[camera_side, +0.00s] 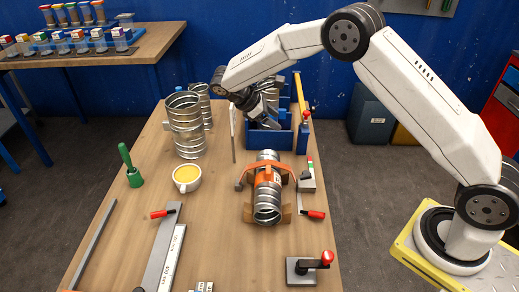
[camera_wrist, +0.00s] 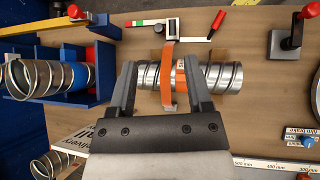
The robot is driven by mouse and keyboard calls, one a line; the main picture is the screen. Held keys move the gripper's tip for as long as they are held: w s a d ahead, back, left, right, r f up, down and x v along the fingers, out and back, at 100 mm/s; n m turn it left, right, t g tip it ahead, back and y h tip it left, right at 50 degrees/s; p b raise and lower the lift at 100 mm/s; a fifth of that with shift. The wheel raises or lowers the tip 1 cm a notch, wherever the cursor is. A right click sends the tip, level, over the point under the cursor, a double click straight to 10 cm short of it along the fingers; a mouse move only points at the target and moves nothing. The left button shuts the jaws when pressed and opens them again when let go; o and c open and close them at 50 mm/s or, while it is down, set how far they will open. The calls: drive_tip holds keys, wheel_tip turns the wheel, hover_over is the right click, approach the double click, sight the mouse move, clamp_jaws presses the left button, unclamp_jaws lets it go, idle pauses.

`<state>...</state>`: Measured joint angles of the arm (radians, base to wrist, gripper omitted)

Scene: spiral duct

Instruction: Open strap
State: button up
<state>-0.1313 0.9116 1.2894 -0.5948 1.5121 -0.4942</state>
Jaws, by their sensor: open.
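The spiral duct (camera_side: 267,208) is a short ribbed metal tube lying on the bench, and it also shows in the wrist view (camera_wrist: 222,78). An orange strap (camera_side: 268,177) wraps around its middle; in the wrist view the strap (camera_wrist: 168,70) crosses the tube, with a small tab at its lower end. My gripper (camera_side: 266,122) is beyond the duct, above the front of the blue bin in the side view. In the wrist view my gripper (camera_wrist: 160,72) is open and empty, its fingers appearing either side of the strap. I cannot tell their height above it.
A blue bin (camera_side: 288,133) holding metal tube stands at the bench's far end. Standing ducts (camera_side: 185,138), a yellow-filled cup (camera_side: 187,178) and a green-handled tool (camera_side: 131,168) are left. Red-handled clamps (camera_side: 313,262) lie near the right edge. The front middle is fairly clear.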

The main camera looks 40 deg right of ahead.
drive_tip(key=s+a+m+t+y, duration=0.1)
drive_tip(key=s+m+t+y, duration=0.2)
drive_tip(key=s, duration=0.7)
drive_tip(key=s+a+m+t+y, duration=0.2)
drive_tip(key=s+m+t+y, duration=0.2)
drive_tip(key=s, duration=0.7)
drive_tip(key=m, duration=0.2)
drive_tip(key=shift+a+r+m+y, duration=0.25)
drive_tip(key=shift+m+y, duration=0.05)
drive_tip(key=shift+y, duration=0.1)
drive_tip(key=c, duration=0.6)
drive_tip(key=shift+d+f, duration=0.1)
drive_tip(key=shift+d, duration=0.05)
clamp_jaws()
drive_tip(key=w+d+f+m+t+y, duration=0.2)
drive_tip(key=w+d+f+m+y, duration=0.1)
drive_tip(key=d+f+m, duration=0.7)
drive_tip(key=w+d+f+m+t+y, duration=0.3)
drive_tip(key=d+f+m, duration=0.8)
drive_tip(key=m, duration=0.4)
drive_tip(key=shift+w+d+t+y, duration=0.25)
drive_tip(key=shift+d+t+y, duration=0.05)
